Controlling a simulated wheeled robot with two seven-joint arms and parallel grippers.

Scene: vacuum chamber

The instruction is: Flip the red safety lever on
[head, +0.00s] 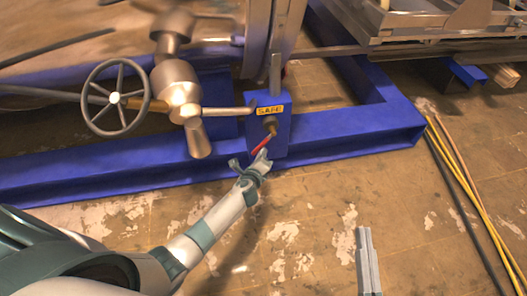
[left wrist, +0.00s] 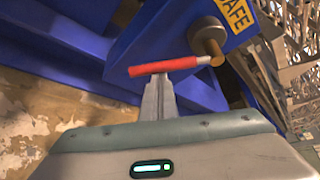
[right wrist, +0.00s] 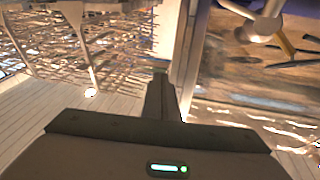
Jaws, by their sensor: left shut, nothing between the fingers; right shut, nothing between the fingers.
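The red safety lever (head: 261,146) hangs down and to the left from a brass pivot (head: 270,125) on a blue box (head: 283,140) with a yellow SAFE label (head: 270,111). My left gripper (head: 262,160) is shut and empty, its tips right at the lever. In the left wrist view, the lever (left wrist: 155,68) lies across the picture just beyond the closed fingertips (left wrist: 160,80). I cannot tell whether they touch. My right gripper (head: 366,240) is at the bottom of the head view, away from the box. The right wrist view shows its fingers (right wrist: 160,80) shut with nothing between them.
A blue floor frame (head: 350,140) runs behind and beside the box. A spoked handwheel (head: 115,98) and metal valve (head: 177,90) stand left of it. Yellow and dark cables (head: 465,185) lie at the right. The floor between is open.

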